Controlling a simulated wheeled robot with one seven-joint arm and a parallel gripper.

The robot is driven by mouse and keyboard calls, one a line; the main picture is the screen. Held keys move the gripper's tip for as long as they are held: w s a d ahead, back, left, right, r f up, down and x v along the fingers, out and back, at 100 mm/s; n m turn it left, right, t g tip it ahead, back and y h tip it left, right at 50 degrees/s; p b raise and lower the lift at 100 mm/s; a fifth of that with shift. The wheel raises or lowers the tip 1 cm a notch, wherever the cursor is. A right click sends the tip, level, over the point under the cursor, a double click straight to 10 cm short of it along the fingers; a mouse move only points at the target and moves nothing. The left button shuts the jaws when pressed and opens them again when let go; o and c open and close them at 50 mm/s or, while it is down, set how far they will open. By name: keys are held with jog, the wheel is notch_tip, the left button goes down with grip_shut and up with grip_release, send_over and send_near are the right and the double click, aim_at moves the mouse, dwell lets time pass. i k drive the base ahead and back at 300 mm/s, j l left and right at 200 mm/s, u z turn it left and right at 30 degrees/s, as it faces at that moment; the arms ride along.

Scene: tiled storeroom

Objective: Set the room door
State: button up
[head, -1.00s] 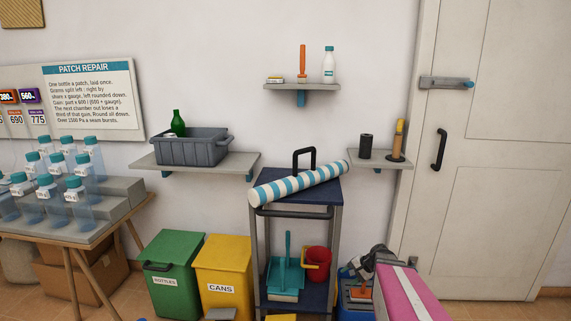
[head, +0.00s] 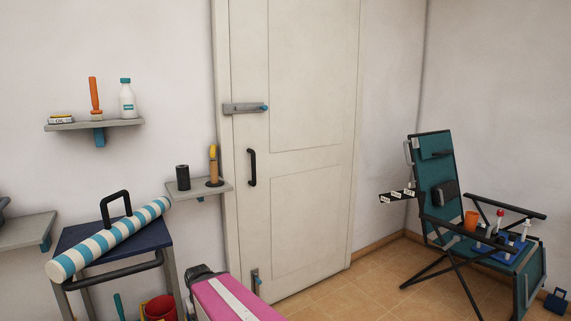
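The room door (head: 299,130) is a pale cream panelled door in the middle of the head view, and it looks shut. A black pull handle (head: 252,167) is on its left side. A grey sliding bolt (head: 244,108) with a blue knob sits above the handle, across the door's left edge. My gripper is not in view.
A trolley (head: 120,240) bears a striped roll (head: 108,238) left of the door. A pink box with a white stripe (head: 235,301) stands at the front. A teal folding chair (head: 440,185) is at right.

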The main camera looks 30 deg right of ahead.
aim_at(296, 59)
jog(key=z, duration=1.2)
